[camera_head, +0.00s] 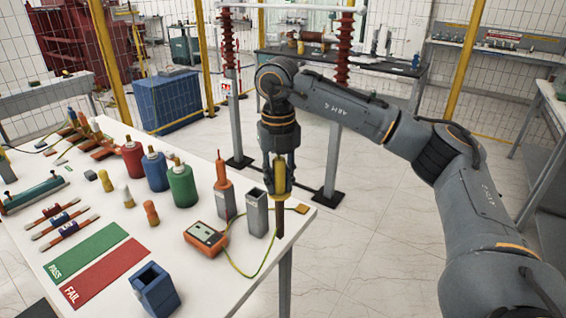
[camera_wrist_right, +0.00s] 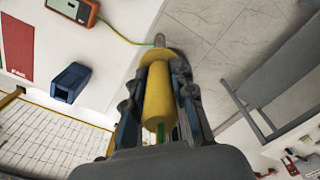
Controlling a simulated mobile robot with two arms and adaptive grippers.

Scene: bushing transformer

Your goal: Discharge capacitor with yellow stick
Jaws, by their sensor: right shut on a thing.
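My right gripper (camera_head: 279,182) is shut on the yellow stick (camera_head: 280,172) and holds it upright, dark end down, at the table's right corner. In the right wrist view, the gripper (camera_wrist_right: 157,80) has its fingers on both sides of the yellow stick (camera_wrist_right: 158,98). A green-yellow wire (camera_head: 262,272) runs from near the stick's lower end toward the orange meter (camera_head: 206,237). Red (camera_head: 132,159), blue (camera_head: 156,172) and green (camera_head: 182,187) cylinders stand on the table; I cannot tell which is the capacitor. My left gripper is out of view.
An empty grey holder (camera_head: 257,216) stands just left of the stick. A second grey holder (camera_head: 226,204) bears a red stick (camera_head: 223,170). A blue open box (camera_head: 154,290) and green and red PASS/FAIL mats (camera_head: 103,274) lie on the white table (camera_head: 215,292).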

